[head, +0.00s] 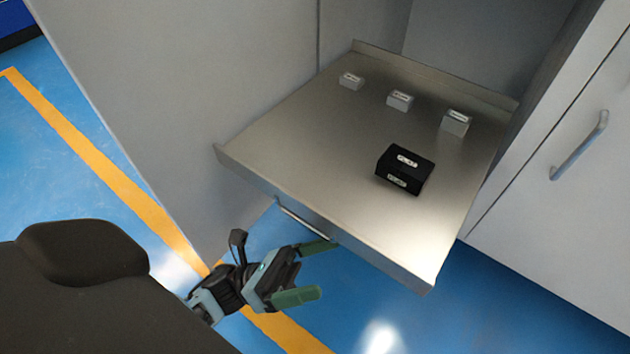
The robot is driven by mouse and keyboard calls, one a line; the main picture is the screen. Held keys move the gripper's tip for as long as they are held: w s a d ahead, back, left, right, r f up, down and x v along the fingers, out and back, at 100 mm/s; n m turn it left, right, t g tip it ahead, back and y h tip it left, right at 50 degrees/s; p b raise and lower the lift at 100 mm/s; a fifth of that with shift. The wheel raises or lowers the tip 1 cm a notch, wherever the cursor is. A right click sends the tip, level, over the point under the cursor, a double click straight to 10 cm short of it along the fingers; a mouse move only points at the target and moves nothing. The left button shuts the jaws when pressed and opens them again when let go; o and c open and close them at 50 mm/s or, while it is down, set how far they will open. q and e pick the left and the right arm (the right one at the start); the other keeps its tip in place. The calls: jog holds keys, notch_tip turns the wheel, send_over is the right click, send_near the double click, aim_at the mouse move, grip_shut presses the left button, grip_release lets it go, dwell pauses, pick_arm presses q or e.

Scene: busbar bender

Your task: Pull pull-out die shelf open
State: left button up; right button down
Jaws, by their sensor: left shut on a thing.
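The pull-out die shelf (310,160) is a flat metal tray with low raised edges. It stands well out of the grey cabinet. A thin bar handle (300,219) runs along its front edge, below the lip. My right gripper is not in view.
On the shelf lie a black die block (405,169) and three small grey blocks (400,100). A cabinet door with a grey handle (579,146) is at the right. Blue floor (500,310) with a yellow line (100,160) is open in front.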

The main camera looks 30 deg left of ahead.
pick_arm(q)
jog(key=shift+s+a+f+b, duration=0.2)
jog(key=shift+s+a+b, duration=0.05)
jog(key=shift+a+b, duration=0.1)
jog(key=shift+c, duration=0.3)
jog(key=shift+a+f, duration=0.15)
jog(key=shift+f, duration=0.05)
jog(key=shift+c, duration=1.3)
jog(key=shift+s+a+f+b, duration=0.1)
jog(key=shift+s+a+b, duration=0.05)
jog(key=shift+a+b, duration=0.15)
jog(key=c, duration=0.8)
jog(key=a+f+b, duration=0.4)
jog(key=a, duration=0.1)
jog(key=shift+s+f+b, duration=0.2)
jog(key=shift+f+b, duration=0.1)
jog(key=shift+f, duration=0.1)
